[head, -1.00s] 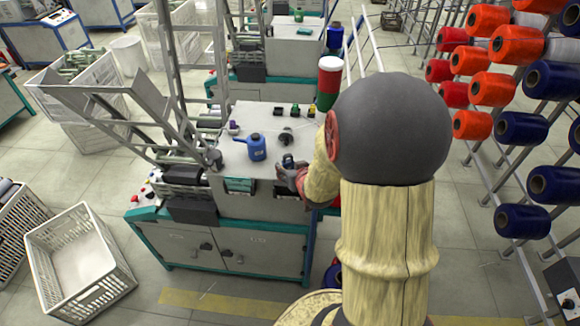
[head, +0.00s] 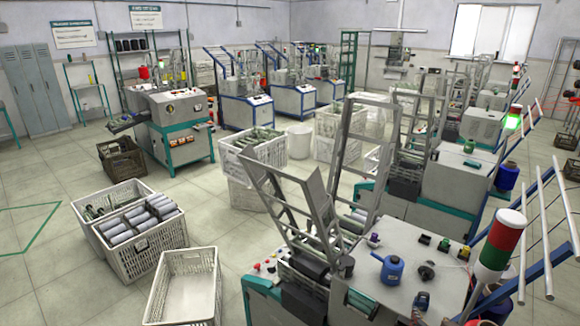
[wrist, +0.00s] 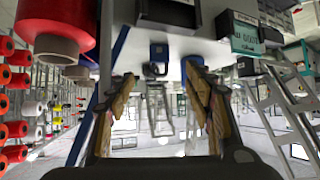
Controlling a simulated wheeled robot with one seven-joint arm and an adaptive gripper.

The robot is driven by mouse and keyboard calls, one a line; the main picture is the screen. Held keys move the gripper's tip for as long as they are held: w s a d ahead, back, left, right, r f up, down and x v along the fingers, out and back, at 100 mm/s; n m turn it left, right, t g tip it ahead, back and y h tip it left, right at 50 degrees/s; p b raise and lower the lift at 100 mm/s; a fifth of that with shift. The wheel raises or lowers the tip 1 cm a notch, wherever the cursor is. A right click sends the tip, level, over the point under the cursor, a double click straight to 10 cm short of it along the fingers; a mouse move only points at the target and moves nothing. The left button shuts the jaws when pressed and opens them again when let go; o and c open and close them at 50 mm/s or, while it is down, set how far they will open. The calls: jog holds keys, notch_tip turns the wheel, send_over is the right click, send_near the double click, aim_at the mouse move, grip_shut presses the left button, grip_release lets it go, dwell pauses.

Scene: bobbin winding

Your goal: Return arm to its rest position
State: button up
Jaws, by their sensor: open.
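In the wrist view my gripper (wrist: 160,76) has its two yellowish-brown fingers spread wide apart. Nothing shows held between them, and the machinery behind shows through the gap. The wrist picture appears upside down. In the head view my gripper is not visible, so its place relative to my body cannot be told there. The near winding machine (head: 350,268) stands at the lower right of the head view, with a blue oil can (head: 390,270) on its top.
A red, white and green signal lamp (head: 497,245) rises at the near machine's right; a red and cream cylinder (wrist: 55,28) looms close in the wrist view. An empty white crate (head: 185,290) and a crate of bobbins (head: 137,240) stand left. Floor at lower left is clear.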

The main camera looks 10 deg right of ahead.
jog(key=s+a+r+n+g+y, duration=0.1)
jog(key=s+a+r+n+g, duration=0.1)
jog(key=a+r, duration=0.55)
jog(key=s+a+r+n+g+y, duration=0.15)
jog(key=a+r, duration=0.25)
jog(key=a, duration=0.6)
jog(key=s+a+r+n+y, duration=0.2)
jog(key=s+a, duration=0.5)
jog(key=a, duration=0.1)
jog(key=shift+s+r+g, duration=0.15)
jog(key=shift+r+g, duration=0.15)
jog(key=shift+g, duration=0.15)
